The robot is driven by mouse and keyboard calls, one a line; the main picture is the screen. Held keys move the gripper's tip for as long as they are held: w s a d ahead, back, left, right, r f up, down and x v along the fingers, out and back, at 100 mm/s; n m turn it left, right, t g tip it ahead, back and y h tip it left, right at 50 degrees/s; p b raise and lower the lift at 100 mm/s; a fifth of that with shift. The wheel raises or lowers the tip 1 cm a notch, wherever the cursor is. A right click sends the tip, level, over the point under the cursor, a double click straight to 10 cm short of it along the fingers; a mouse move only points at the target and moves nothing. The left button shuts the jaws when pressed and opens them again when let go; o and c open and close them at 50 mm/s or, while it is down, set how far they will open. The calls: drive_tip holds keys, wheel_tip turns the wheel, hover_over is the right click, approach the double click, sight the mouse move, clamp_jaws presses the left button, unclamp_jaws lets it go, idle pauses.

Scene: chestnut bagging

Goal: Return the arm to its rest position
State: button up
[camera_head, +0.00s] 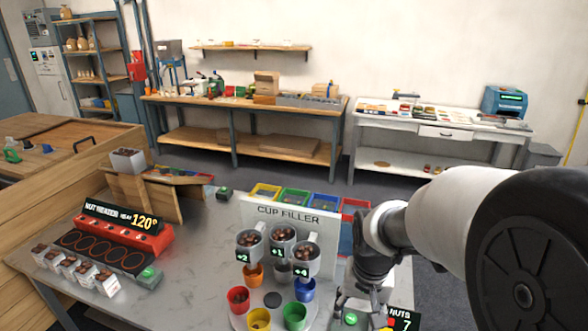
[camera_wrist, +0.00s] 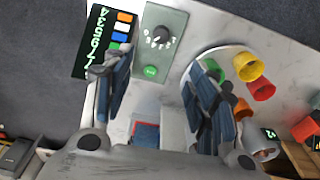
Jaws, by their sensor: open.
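My arm reaches in from the right of the head view, with my gripper (camera_head: 362,302) pointing down over the front right of the grey table (camera_head: 190,270). In the wrist view, my gripper (camera_wrist: 160,72) has its two fingers apart with nothing between them. Beyond the fingers is a grey control box (camera_wrist: 165,25) with a black knob and a green button. A dark number display (camera_wrist: 92,40) lies to its left. The arm and gripper hide part of the table's right side in the head view.
The cup filler (camera_head: 285,213) stands left of my gripper, with red (camera_head: 238,300), yellow (camera_head: 259,320), green (camera_head: 294,317) and blue (camera_head: 305,289) cups on a round plate. A red nut heater (camera_head: 120,238) is at left. Colored bins (camera_head: 295,198) stand behind the filler.

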drive_tip(key=s+r+n+t, duration=0.1)
drive_tip(key=s+r, duration=0.5)
drive_tip(key=s, duration=0.3)
drive_tip(key=s+r+n+t, duration=0.2)
drive_tip(key=s+r, duration=0.4)
drive_tip(key=s, duration=0.3)
drive_tip(key=shift+r, duration=0.15)
drive_tip(key=shift+c, duration=0.5)
